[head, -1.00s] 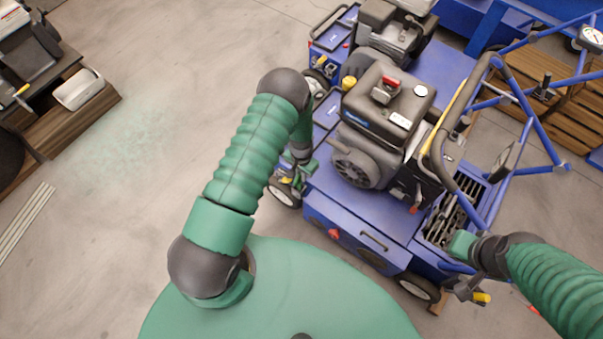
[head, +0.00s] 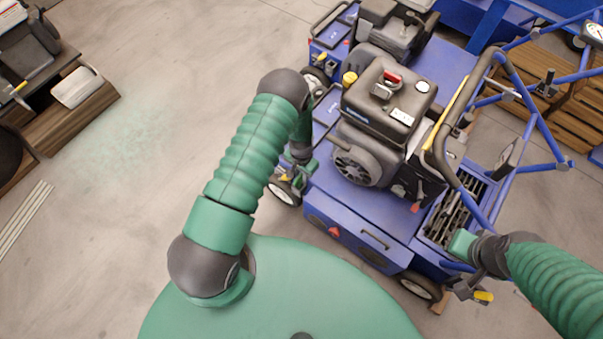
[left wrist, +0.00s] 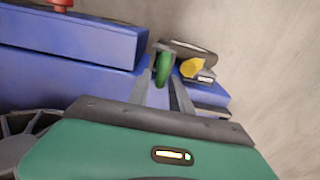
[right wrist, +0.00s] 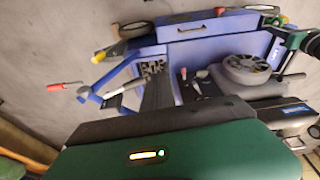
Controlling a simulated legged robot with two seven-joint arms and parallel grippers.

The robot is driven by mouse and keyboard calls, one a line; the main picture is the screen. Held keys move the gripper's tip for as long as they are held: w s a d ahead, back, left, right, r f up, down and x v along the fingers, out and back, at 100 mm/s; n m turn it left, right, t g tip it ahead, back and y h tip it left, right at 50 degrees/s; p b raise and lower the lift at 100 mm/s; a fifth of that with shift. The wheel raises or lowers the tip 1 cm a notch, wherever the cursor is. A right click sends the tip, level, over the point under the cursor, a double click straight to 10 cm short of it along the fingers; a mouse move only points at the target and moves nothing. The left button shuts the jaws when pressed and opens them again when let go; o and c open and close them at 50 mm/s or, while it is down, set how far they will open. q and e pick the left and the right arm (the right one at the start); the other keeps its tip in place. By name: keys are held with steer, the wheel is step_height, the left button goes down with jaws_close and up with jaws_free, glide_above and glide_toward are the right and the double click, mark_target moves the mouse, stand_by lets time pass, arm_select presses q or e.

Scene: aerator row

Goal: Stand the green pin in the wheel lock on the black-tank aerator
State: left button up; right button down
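The green pin (left wrist: 163,68) shows between the two grey fingertips of my left gripper (left wrist: 162,82); the fingers appear closed on it. Its lower end is hidden. In the head view my left gripper (head: 300,168) is low beside the front wheel (head: 284,190) of the black-tank aerator (head: 388,105). A yellow part (left wrist: 194,67) sits just right of the pin in the left wrist view, near that wheel. I cannot make out the lock's opening. My right gripper (head: 462,244) is by the aerator's rear slotted bay, and its fingers cannot be made out.
Another engine-topped machine (head: 395,25) stands right behind the black-tank aerator. Blue handle tubes (head: 540,125) rise at the right, with a wooden pallet (head: 560,115) behind them. A low wooden shelf (head: 75,120) stands at the far left. The floor between is open.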

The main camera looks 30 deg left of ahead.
arm_select(q)
steer(key=shift+o, duration=0.9)
step_height(320, 180, up, 17)
steer(key=p, duration=0.5)
steer(key=shift+p, duration=0.3)
steer(key=s+d+r+t, duration=0.1)
steer(key=s+d+r, duration=0.1)
steer(key=s+r, duration=0.35)
steer(key=s+d+r+t, duration=0.1)
steer(key=s+d+r, duration=0.15)
steer(key=r, duration=0.65)
steer(key=s+d+r+t, duration=0.1)
steer(key=s+d+r, duration=0.2)
steer(key=r, duration=0.4)
step_height(320, 180, up, 19)
steer(key=p, duration=1.9)
steer(key=shift+n, duration=0.4)
